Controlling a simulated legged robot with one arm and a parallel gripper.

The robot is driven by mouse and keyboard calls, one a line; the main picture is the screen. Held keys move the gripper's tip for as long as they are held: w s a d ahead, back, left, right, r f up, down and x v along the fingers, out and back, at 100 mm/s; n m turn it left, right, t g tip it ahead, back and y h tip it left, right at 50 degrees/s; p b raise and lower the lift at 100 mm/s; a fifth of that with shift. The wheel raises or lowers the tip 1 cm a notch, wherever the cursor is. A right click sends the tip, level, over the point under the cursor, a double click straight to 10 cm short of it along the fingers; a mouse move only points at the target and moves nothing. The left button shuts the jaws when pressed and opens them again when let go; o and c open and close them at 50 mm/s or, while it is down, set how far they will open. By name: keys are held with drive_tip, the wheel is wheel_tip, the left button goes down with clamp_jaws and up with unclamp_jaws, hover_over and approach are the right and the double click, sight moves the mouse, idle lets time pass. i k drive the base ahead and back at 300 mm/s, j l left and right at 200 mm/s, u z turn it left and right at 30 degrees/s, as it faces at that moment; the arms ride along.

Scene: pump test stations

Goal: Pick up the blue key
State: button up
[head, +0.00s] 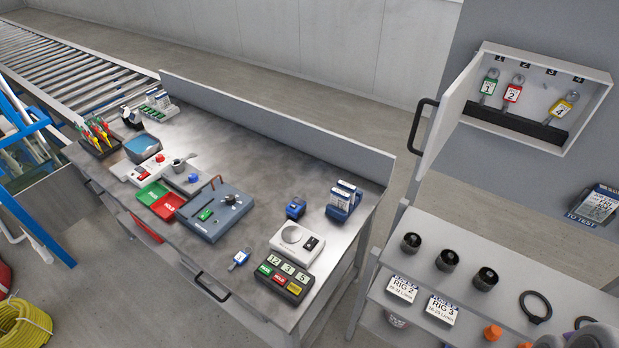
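The blue key (239,258) lies flat on the metal workbench (265,158), near its front edge. It has a blue tag with a white label. It lies between the grey test fixture on its left and the white scale on its right, apart from both. An open white key cabinet (540,66) on the wall holds a green key (488,85) marked 1, a red key (512,91) marked 2 and a yellow key (563,107) marked 4. The place under number 3 is empty. My gripper is not in view.
A grey fixture (214,224), white scale (297,243) and button panel (280,279) stand around the key. Red and green trays (163,203) lie farther left. The cabinet door (448,110) stands open toward the bench. A shelf (520,262) stands right; a conveyor (70,65) runs behind left.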

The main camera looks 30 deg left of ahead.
sight(240, 258)
drive_tip(key=u, duration=2.1)
drive_tip(key=i+j+u, duration=0.25)
drive_tip(key=i, duration=0.3)
drive_tip(key=j, duration=0.1)
